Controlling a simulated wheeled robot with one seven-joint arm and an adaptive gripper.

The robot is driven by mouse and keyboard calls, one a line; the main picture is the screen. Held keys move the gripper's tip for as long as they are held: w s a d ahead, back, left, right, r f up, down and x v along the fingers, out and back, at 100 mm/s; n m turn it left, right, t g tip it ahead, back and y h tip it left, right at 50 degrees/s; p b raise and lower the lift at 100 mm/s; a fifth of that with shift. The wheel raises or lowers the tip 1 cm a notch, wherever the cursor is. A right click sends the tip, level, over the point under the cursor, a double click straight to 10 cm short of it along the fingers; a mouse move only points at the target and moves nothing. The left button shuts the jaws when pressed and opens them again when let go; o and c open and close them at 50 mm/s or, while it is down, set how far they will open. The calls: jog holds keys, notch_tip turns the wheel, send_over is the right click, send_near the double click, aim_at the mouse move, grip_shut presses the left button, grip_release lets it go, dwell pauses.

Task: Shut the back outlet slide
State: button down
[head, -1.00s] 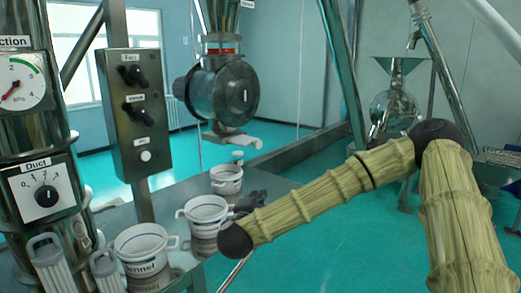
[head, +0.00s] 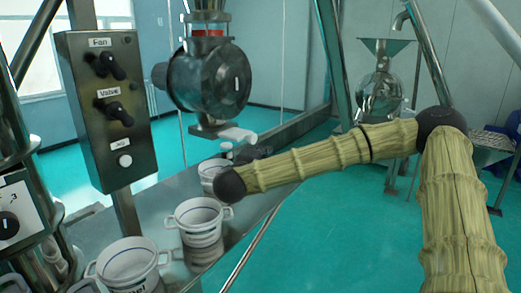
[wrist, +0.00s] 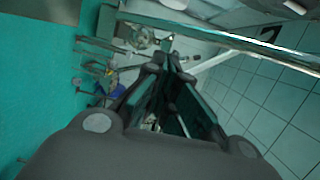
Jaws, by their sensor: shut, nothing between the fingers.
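A white, flat slide-like piece (head: 238,135) sticks out to the right under the round metal housing (head: 218,82) in the head view. I cannot tell for sure that it is the back outlet slide, or how far it is out. My gripper (wrist: 168,60) points away from the camera in the wrist view, its fingers together and empty. In the head view it is mostly hidden behind my arm. No outlet slide can be made out clearly in the wrist view.
A control box (head: 107,108) with two knobs and a button stands at the left. White buckets, one nearest (head: 128,266), one in the middle (head: 198,218) and one behind (head: 212,170), stand on the metal table. A funnel-topped machine (head: 382,85) stands at the back right over open floor.

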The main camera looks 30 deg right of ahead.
aim_at(243, 137)
jog(key=w+d+p, duration=0.4)
jog(key=w, duration=0.3)
jog(key=shift+w+f, duration=0.15)
jog(key=shift+w, duration=0.25)
jog(key=shift+w+a+f, duration=0.1)
jog(key=shift+w, duration=0.05)
jog(key=w+b, duration=0.1)
jog(key=w, duration=0.1)
jog(key=w+a+b, duration=0.2)
jog(key=w, duration=0.1)
jog(key=shift+w+a+f, duration=0.1)
jog(key=shift+w+a, duration=0.1)
jog(key=shift+w, duration=0.15)
jog(key=shift+w+a+b, duration=0.15)
jog(key=shift+w+b, duration=0.2)
jog(key=shift+w, duration=0.05)
jog(key=shift+r, duration=0.25)
